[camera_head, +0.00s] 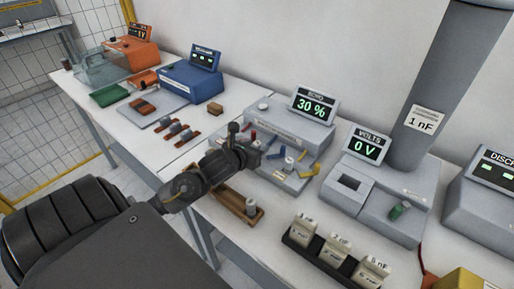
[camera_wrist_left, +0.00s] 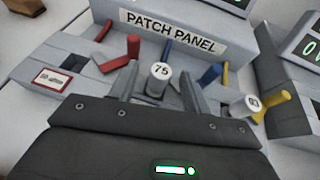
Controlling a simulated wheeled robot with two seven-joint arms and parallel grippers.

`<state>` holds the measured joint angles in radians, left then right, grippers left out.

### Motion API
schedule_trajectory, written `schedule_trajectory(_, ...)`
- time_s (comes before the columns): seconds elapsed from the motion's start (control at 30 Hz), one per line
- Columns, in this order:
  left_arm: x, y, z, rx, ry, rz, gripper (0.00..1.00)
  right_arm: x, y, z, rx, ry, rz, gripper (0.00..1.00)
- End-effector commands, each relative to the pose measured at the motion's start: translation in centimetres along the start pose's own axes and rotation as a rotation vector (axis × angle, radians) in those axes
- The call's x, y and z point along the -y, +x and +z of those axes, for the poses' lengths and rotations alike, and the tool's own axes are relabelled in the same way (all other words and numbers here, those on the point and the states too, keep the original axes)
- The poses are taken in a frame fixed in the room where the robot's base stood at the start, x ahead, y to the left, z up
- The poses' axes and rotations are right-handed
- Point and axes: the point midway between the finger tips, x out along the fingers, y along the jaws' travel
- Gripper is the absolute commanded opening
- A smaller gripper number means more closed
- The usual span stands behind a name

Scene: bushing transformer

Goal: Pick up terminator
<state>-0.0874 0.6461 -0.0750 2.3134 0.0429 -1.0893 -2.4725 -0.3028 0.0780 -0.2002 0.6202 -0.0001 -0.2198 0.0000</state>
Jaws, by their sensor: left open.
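A white-capped cylinder marked 75 (camera_wrist_left: 160,73), apparently a terminator, stands on the grey patch panel (camera_wrist_left: 105,28). In the left wrist view it shows between the two fingers of my open left gripper (camera_wrist_left: 160,82); I cannot tell whether they touch it. A second white-capped cylinder marked 93 (camera_wrist_left: 245,104) stands to the right, outside the fingers. In the head view my left gripper (camera_head: 246,147) is over the left part of the patch panel (camera_head: 282,125) and hides the 75 cylinder. My right gripper is not in view.
Red (camera_wrist_left: 133,46), blue (camera_wrist_left: 211,73) and yellow (camera_wrist_left: 277,102) plugs stand around the cylinders. A wooden tray (camera_head: 225,200) with a small cylinder is in front. A grey VOLTS unit (camera_head: 345,195) and a black rack (camera_head: 315,257) of white blocks stand to the right.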

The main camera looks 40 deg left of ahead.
Motion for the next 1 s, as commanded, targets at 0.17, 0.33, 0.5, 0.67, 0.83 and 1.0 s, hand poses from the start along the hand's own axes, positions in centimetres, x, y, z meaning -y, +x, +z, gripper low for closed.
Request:
schedule_trajectory(0.17,0.0,1.6,0.0,0.0,0.001,0.001,0.48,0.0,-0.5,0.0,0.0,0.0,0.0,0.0)
schedule_trajectory(0.33,0.0,1.7,-0.1,0.0,0.001,0.001,0.48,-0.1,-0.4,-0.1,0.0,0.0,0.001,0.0)
schedule_trajectory(0.5,0.0,1.7,-0.1,0.0,0.002,0.001,0.33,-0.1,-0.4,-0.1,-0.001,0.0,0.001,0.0)
schedule_trajectory(0.67,-0.1,1.6,-0.1,0.0,0.002,0.001,0.12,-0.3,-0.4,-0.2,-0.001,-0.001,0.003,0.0)
schedule_trajectory(0.83,-0.1,1.6,-0.1,0.0,0.002,0.001,0.0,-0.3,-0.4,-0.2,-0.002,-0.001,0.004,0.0)
schedule_trajectory(1.0,-0.1,1.6,0.0,0.001,0.002,0.001,0.0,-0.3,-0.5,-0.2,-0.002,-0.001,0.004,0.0)
